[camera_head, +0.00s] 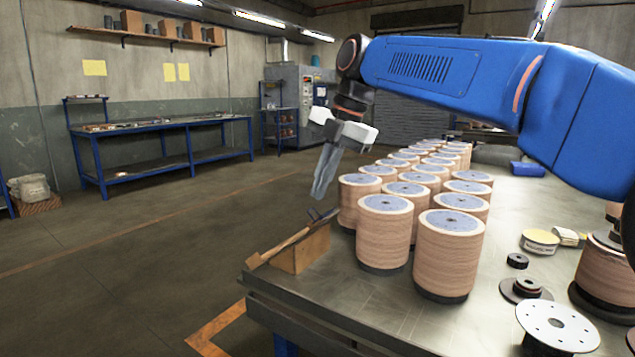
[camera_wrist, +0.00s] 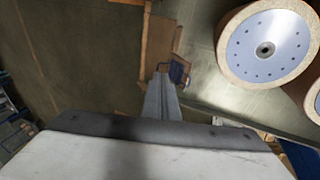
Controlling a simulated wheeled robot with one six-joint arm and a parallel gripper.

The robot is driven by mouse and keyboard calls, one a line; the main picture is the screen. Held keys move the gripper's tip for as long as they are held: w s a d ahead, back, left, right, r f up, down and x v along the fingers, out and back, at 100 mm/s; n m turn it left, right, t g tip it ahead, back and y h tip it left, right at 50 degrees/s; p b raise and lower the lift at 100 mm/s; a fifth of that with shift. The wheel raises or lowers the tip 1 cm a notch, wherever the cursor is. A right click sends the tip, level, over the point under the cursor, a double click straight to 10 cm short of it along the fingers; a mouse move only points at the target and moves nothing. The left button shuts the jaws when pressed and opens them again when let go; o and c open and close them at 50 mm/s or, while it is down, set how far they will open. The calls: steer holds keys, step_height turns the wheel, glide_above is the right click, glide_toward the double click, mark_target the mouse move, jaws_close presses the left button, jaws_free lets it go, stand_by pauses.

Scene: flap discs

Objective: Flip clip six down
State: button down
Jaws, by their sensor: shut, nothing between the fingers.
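No clip marked six can be made out in either view. My gripper (camera_head: 318,194) points down near the table's left edge, its fingers together and empty. In the wrist view the closed fingers (camera_wrist: 162,80) reach toward a small dark bluish piece (camera_wrist: 178,70) by a wooden block; whether they touch it I cannot tell. In the head view a dark piece (camera_head: 323,214) lies just below the fingertips, at the end of a wooden handle (camera_head: 284,245) resting on the wooden block (camera_head: 303,252). Whether this dark piece is a clip is unclear.
Several stacks of flap discs (camera_head: 385,235) stand in rows close to the right of my gripper. Loose discs, including a pale holed one (camera_head: 556,327), lie at the table's front right. The metal table (camera_head: 345,305) is bare at its front left. Floor lies beyond its left edge.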

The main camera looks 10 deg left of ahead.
steer(key=shift+d, duration=0.1)
stand_by(0.3)
steer(key=v, duration=1.7)
steer(key=shift+s+d+r, duration=0.1)
